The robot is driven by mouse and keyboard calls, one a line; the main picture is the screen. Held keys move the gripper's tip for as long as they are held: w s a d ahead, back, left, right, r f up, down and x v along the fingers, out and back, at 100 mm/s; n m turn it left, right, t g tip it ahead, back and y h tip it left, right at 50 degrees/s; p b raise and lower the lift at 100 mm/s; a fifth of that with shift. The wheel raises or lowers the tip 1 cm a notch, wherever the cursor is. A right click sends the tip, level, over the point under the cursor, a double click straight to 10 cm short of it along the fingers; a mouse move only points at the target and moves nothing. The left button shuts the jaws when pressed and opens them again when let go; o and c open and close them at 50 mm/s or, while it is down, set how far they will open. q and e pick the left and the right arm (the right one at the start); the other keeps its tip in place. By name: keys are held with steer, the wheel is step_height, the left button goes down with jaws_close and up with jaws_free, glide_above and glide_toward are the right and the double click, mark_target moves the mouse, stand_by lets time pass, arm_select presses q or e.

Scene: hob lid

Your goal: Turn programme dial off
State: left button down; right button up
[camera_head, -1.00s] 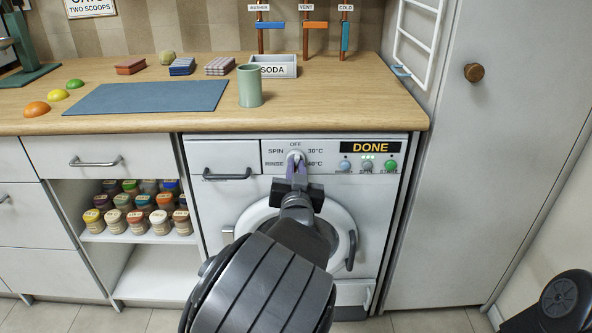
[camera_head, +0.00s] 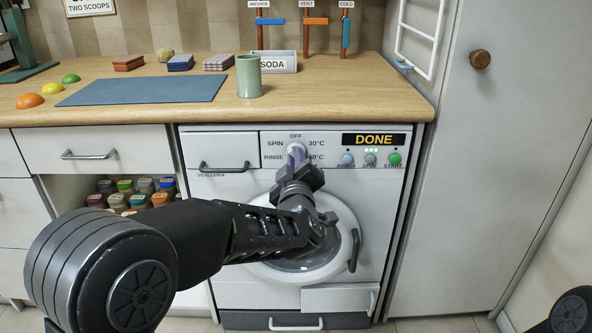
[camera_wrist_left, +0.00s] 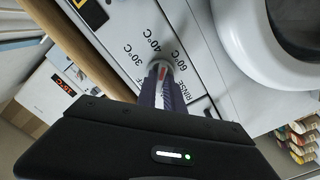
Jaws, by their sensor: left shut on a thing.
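The programme dial (camera_head: 296,149) is a small pale knob on the washing machine's front panel, with OFF above it, SPIN and RINSE to its left and 30°C and 40°C to its right. My left gripper (camera_head: 297,157) is shut on the dial from the front, its purple fingers around the knob. In the left wrist view the fingers (camera_wrist_left: 161,90) also meet the dial (camera_wrist_left: 160,67), where a small red mark shows. The fingers cover much of the dial, so I cannot tell exactly where it points. My right gripper is out of view.
The panel has a DONE display (camera_head: 374,140) and several buttons, including a green START button (camera_head: 394,158). The round door (camera_head: 345,262) is below my left wrist. A green cup (camera_head: 249,76) stands on the wooden worktop (camera_head: 330,102) above.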

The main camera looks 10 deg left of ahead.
arm_select(q)
steer(key=n+b, duration=1.2)
steer(key=n, duration=1.5)
steer(key=shift+n, duration=0.3)
steer(key=c, duration=1.5)
jaws_free()
steer(key=shift+o, duration=0.2)
